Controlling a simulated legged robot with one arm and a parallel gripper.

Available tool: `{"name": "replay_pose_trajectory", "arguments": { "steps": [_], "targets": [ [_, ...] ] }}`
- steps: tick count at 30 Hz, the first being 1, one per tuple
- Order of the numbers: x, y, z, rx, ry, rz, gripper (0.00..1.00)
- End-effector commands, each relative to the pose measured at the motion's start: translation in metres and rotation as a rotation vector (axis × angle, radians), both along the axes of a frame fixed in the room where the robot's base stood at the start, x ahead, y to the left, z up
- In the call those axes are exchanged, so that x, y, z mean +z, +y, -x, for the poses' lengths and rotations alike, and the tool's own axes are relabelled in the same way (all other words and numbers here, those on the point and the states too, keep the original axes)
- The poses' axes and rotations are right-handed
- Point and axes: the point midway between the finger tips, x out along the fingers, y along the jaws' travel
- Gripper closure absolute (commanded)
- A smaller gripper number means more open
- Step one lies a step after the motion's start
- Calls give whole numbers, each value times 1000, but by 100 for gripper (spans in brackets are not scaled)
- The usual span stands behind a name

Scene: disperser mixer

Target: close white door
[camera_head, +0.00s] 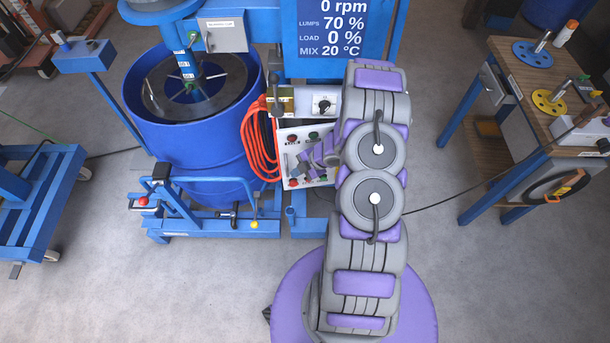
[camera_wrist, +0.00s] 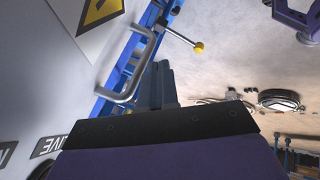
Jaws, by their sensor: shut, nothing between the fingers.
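A white panel with buttons (camera_head: 292,133) is on the front of the control cabinet, right of the blue drum, in the head view. In the wrist view a white surface (camera_wrist: 40,75) fills the left side, with a yellow warning sign (camera_wrist: 100,12) and a grey bar handle (camera_wrist: 130,82). I take it for the white door; its hinge and how far it stands open cannot be made out. My gripper (camera_head: 308,160) is in front of the white panel, partly hidden by my arm. In the wrist view my gripper (camera_wrist: 162,75) is shut and empty, close beside the handle; contact cannot be told.
The blue drum (camera_head: 190,135) stands left of the cabinet, with an orange cable coil (camera_head: 258,145) between them. A blue trolley (camera_head: 40,195) is at far left. A wooden-topped workbench (camera_head: 550,85) is at right. Grey floor (camera_head: 480,270) is clear in front.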

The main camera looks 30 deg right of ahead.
Motion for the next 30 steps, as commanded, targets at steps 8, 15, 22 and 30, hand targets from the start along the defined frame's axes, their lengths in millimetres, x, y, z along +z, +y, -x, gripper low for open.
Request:
{"name": "replay_pose_trajectory", "arguments": {
  "steps": [8, 15, 22, 30],
  "targets": [
    [0, 3, -11, 0, 1, -1, 100],
    [0, 3, -12, -1, 2, -2, 100],
    [2, -2, -34, -84, 2, -1, 100],
    [1, -11, -61, -189, 0, -3, 100]
  ]
}}
